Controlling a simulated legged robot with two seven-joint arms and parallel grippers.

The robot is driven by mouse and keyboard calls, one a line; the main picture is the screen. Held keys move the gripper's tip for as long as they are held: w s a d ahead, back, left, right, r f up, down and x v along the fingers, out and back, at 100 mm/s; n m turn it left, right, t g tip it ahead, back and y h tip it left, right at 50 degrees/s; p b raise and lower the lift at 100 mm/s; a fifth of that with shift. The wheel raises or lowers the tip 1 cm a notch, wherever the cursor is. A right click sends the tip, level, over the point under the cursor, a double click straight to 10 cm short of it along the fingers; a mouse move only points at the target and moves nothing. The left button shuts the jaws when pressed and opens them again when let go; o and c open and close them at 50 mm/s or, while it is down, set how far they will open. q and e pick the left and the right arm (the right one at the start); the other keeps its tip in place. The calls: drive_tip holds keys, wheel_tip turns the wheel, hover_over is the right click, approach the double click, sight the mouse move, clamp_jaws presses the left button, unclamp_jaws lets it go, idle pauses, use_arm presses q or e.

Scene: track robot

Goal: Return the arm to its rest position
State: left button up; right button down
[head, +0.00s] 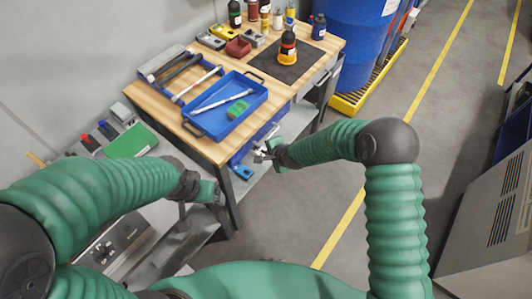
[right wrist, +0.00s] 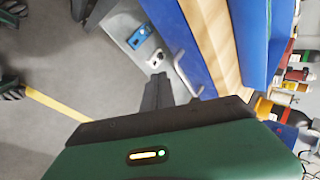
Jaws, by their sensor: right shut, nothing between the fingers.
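My right arm reaches in from the right in the head view, bent at its dark elbow. Its right gripper (head: 262,153) is beside the front edge of the wooden-topped workbench (head: 212,149), near the lower shelf. In the right wrist view the dark fingers of the right gripper (right wrist: 158,92) are together with nothing between them. My left arm comes in from the left in the head view. Its left gripper (head: 217,190) is low by the bench's near leg; its fingers do not show clearly.
A blue barrel (head: 355,35) stands on a yellow pallet (head: 371,84) behind. A grey cabinet (head: 490,225) is at right. Grey floor with yellow lines is open between.

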drive_tip(key=shift+a+v, duration=0.4)
drive_tip(key=shift+v, duration=3.75)
use_arm(q)
drive_tip(key=shift+d, duration=0.2)
use_arm(e)
drive_tip(key=s+d+r+n+g+h, duration=0.1)
drive_tip(key=s+d+r+n, duration=0.1)
drive_tip(key=s+d+n, duration=0.2)
drive_tip(key=s+d+r+n+g+h, duration=0.1)
drive_tip(key=s+d+n, duration=0.3)
drive_tip(key=s+d, duration=0.5)
drive_tip(key=s+d+r+n+g+h, duration=0.1)
drive_tip(key=s+d+r+n, duration=0.2)
drive_tip(key=s+d, duration=0.4)
drive_tip(key=shift+d+r+n+g+h, duration=0.4)
drive_tip(key=shift+d+r, duration=0.2)
drive_tip(key=shift+d, duration=0.15)
use_arm(q)
drive_tip(key=shift+w+a, duration=0.1)
drive_tip(key=shift+w, duration=0.05)
use_arm(e)
drive_tip(key=shift+w+a, duration=0.1)
drive_tip(key=shift+w, duration=0.05)
